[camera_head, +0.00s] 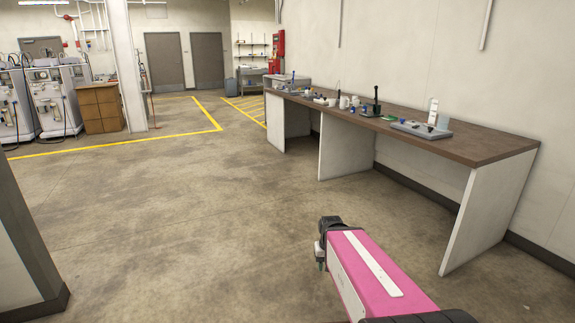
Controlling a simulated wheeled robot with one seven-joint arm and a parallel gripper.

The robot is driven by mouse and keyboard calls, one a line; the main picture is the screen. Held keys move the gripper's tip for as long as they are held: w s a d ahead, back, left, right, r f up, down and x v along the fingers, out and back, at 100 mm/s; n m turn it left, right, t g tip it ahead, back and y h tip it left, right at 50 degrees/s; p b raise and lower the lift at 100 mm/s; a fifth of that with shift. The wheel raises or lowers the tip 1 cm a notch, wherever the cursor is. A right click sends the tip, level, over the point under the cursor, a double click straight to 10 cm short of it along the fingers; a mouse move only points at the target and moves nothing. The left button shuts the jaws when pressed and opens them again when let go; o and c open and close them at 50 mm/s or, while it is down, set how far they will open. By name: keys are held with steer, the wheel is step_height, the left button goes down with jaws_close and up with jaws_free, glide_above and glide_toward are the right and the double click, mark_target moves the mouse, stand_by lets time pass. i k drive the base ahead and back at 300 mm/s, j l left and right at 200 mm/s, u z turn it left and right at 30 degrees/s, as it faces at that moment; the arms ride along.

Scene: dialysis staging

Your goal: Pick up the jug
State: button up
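Small white vessels (344,102) stand among other items on the brown-topped bench (480,150) along the right wall. One of them may be the jug, but they are too small to tell for sure. A taller white container (433,111) stands nearer on the same bench, by a grey tray. My pink arm reaches in from the bottom edge. My gripper (321,262) is at its far dark end, above the open floor and well short of the bench. Its fingers are mostly hidden, so I cannot tell whether it is open. Nothing held is visible.
A grey tray (421,130) and a dark upright item (376,104) are on the bench. White panels support the bench. A wall corner (30,260) is close at left. Dialysis machines (50,95) and brown boxes (100,108) stand at the back left. The middle floor is clear.

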mark_target(344, 101)
steer(key=i, duration=1.9)
steer(key=i+z, duration=0.2)
steer(key=i, duration=0.25)
steer(key=i+j+z, duration=0.2)
steer(key=i, duration=0.2)
steer(key=i+j+z, duration=0.15)
steer(key=i, duration=0.25)
steer(key=i+j+z, duration=0.2)
steer(key=i+j, duration=0.1)
steer(key=i, duration=0.15)
